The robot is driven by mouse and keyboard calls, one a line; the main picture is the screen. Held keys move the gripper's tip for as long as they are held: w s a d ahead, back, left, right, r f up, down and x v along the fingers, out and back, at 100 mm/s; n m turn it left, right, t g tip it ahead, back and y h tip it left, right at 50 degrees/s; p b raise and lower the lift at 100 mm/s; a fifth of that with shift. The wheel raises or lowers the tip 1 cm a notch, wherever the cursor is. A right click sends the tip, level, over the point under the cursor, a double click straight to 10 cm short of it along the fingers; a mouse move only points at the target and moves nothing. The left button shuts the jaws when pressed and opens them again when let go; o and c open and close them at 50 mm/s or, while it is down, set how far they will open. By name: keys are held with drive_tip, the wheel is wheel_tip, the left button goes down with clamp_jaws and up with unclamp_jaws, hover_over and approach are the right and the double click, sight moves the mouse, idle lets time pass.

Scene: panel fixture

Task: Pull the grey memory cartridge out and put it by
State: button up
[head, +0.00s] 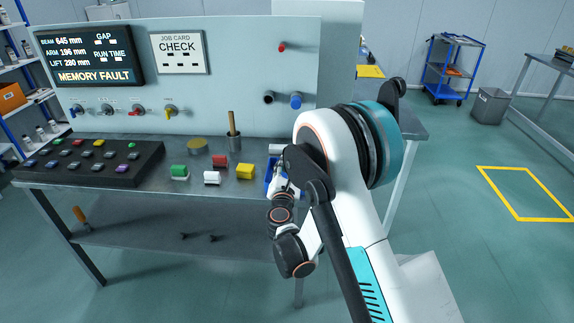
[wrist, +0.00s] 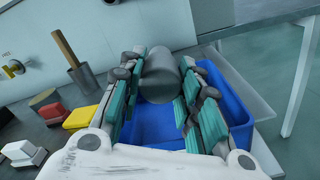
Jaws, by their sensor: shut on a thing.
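My gripper (wrist: 159,84) is shut on a grey cylinder, the grey memory cartridge (wrist: 160,72), with one teal-padded finger on each side of it. The cartridge is over a blue tray (wrist: 238,112); I cannot tell whether it touches the tray floor. In the head view the cartridge's pale end (head: 277,148) shows just above the blue tray (head: 268,183), and my arm hides most of the gripper. A dark round socket (head: 270,97) and a blue plug (head: 296,101) are on the panel (head: 225,110).
A cup with a wooden handle (head: 233,135) stands behind green (head: 179,171), white (head: 211,177), red (head: 220,161) and yellow (head: 245,171) blocks on the bench. A black key board (head: 90,162) lies at left. The display (head: 92,55) reads "MEMORY FAULT".

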drive_tip(key=shift+f, duration=0.4)
drive_tip(key=shift+c, duration=0.2)
